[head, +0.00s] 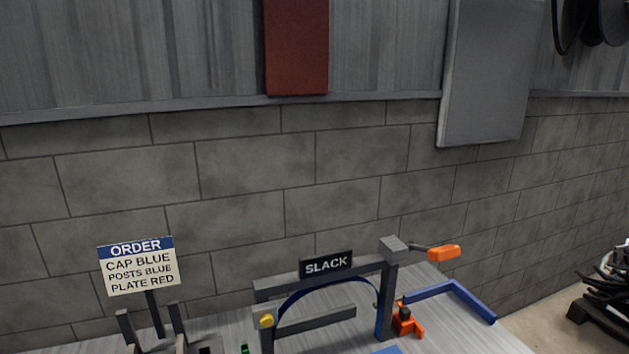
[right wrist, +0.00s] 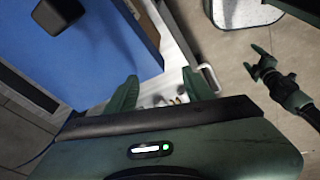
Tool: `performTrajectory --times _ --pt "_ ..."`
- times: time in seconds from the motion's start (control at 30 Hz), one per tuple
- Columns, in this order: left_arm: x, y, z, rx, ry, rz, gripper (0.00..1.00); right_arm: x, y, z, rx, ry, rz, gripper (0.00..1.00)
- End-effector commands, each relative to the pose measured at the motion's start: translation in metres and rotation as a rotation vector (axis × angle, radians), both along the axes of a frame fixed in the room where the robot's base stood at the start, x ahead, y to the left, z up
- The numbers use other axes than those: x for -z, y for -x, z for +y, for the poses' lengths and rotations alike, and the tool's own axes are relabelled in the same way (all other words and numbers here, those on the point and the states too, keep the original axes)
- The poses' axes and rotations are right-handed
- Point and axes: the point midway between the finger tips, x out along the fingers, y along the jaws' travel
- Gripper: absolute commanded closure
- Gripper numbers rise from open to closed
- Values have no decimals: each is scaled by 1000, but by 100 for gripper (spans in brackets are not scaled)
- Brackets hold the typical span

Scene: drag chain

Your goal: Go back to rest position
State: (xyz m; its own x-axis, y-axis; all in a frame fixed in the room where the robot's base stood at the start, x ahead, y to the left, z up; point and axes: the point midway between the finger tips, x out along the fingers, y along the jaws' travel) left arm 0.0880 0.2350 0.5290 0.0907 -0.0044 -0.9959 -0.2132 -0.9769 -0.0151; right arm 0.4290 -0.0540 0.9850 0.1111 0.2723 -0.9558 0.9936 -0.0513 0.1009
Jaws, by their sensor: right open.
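My right gripper (right wrist: 160,84) shows in the right wrist view with its two green fingers apart and nothing between them. A blue panel or block (right wrist: 100,50) lies just to the left of the fingers. A green and black jointed part (right wrist: 270,75) at the right of that view looks like my left gripper; it is too small to tell its jaw state. Neither gripper shows in the head view. There, the grey frame with the SLACK sign (head: 326,264) stands on the bench with a dark blue curved strip (head: 325,281) under its top bar.
An ORDER sign (head: 139,266) stands at the left, reading cap blue, posts blue, plate red. An orange-handled lever (head: 443,253), an orange clamp (head: 408,322) and a blue angled bar (head: 452,290) are at the right. A block wall (head: 250,195) closes the back.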

Motion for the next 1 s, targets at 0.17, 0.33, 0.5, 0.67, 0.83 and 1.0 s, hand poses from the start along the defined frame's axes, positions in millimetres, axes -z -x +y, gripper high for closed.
performTrajectory --times 0.17,0.33,0.5,0.67,0.83,1.0 --pt "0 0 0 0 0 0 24 12 40 1 328 -127 27 48" --pt "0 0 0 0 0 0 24 21 70 -33 680 -174 49 48" --pt "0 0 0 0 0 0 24 27 96 -70 937 -165 58 48" --pt "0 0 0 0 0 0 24 31 120 -104 1124 -134 55 48" --pt "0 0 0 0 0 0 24 32 147 -139 1296 -89 44 48" --pt "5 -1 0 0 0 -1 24 62 151 -151 1356 -58 44 48"
